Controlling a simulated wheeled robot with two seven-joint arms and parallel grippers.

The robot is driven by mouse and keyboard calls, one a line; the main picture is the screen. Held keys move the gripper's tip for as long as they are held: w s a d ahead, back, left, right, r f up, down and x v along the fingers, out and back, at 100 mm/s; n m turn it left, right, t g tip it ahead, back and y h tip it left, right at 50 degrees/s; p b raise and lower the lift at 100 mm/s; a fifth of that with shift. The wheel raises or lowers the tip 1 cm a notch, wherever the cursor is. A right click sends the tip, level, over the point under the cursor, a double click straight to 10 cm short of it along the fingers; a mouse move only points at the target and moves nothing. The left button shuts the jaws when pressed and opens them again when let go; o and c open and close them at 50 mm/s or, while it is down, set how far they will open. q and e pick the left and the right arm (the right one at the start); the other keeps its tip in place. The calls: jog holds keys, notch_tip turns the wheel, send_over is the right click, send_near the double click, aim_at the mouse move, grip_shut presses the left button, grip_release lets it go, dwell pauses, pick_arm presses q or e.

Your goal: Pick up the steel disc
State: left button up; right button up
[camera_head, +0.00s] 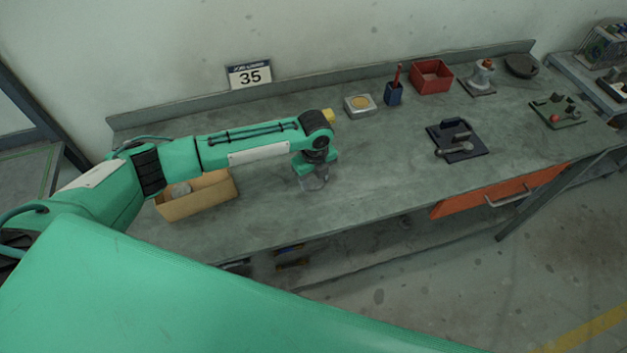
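My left gripper (314,183) points down at the bench top, in the middle-left of the head view. It is small and grey against the grey bench, so I cannot tell whether its fingers are apart or hold anything. I cannot make out a steel disc with certainty. A greyish piece (181,190) lies in the open cardboard box (200,207), left of the gripper and partly hidden by my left arm. A dark, flat round thing (521,66) lies at the far right back of the bench. My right gripper is not in view.
The grey bench (390,165) is clear around the gripper. Along the back stand a pale block with a yellow circle (360,103), a blue holder (394,94) and a red bin (432,77). A dark plate with parts (460,143) lies to the right.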

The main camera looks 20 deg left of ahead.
pick_arm(q)
jog(key=c, duration=0.5)
jog(key=shift+c, duration=0.2)
jog(key=shift+r, duration=0.15)
